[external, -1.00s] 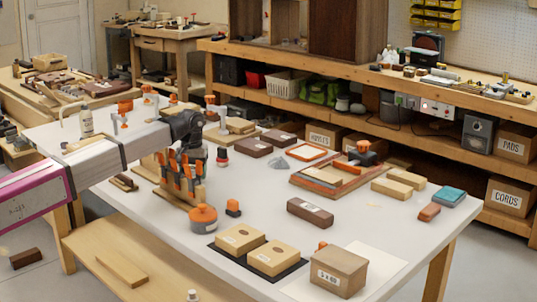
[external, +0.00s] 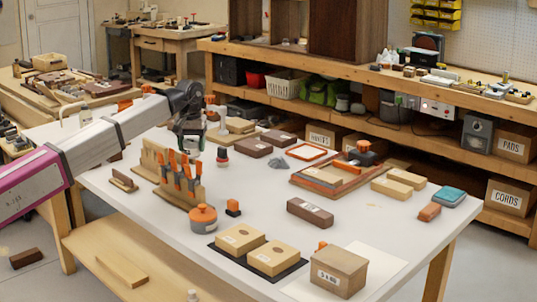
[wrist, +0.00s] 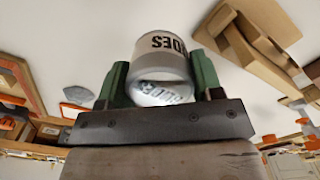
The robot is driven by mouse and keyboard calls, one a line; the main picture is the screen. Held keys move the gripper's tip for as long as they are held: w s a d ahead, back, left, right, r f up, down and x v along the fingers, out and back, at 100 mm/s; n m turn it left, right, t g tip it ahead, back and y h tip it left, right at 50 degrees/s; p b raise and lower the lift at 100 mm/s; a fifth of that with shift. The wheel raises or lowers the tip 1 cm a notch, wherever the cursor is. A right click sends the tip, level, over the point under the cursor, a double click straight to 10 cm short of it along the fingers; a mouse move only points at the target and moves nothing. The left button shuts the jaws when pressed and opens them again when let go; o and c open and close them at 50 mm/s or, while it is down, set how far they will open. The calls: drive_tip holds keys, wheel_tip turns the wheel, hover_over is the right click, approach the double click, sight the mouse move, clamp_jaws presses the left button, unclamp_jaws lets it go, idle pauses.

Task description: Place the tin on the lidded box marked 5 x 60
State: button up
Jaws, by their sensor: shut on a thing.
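The tin (wrist: 160,52) is a pale grey cylinder with dark lettering, seen in the wrist view between the green fingers of my gripper. My gripper (external: 190,143) is shut on it and is above the far left part of the white table, behind the tool block. The tin is hard to make out in the external view. The lidded box marked 5 x 60 (external: 338,272) is brown cardboard with a white label. It stands at the table's near right corner, well apart from my gripper, and nothing shows on its lid.
The tool block with orange handles (external: 180,185) and an orange-lidded round container (external: 203,217) stand near my gripper. Two tan boxes (external: 240,238) on a dark mat and a dark brown block (external: 310,212) lie toward the lidded box. Bare table lies among them.

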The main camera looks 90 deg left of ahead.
drive_tip(key=shift+r, duration=0.3)
drive_tip(key=shift+w+d, duration=0.25)
drive_tip(key=shift+w, duration=0.05)
drive_tip(key=w+d+r+m, duration=0.2)
drive_tip(key=w+d+m, duration=0.2)
drive_tip(key=w+d, duration=0.6)
drive_tip(key=w+d+r+m, duration=0.2)
drive_tip(key=w+d+m, duration=0.2)
drive_tip(key=w+d, duration=0.5)
drive_tip(key=w+d+r+m, duration=0.2)
drive_tip(key=w+d+m, duration=0.15)
drive_tip(key=d, duration=0.55)
drive_tip(key=w+d+r+m, duration=0.1)
drive_tip(key=w+d+m, duration=0.1)
drive_tip(key=w+d, duration=0.5)
drive_tip(key=w+d+r+m, duration=0.2)
drive_tip(key=d+m, duration=0.1)
drive_tip(key=d, duration=0.8)
hover_over(340, 258)
drive_tip(key=f, duration=0.6)
drive_tip(key=shift+s+a+f, duration=0.2)
drive_tip(key=shift+a+f, duration=0.15)
drive_tip(key=shift+w+d+f, duration=0.2)
drive_tip(key=shift+d+f, duration=0.1)
drive_tip(key=shift+d, duration=0.05)
drive_tip(key=shift+f, duration=2)
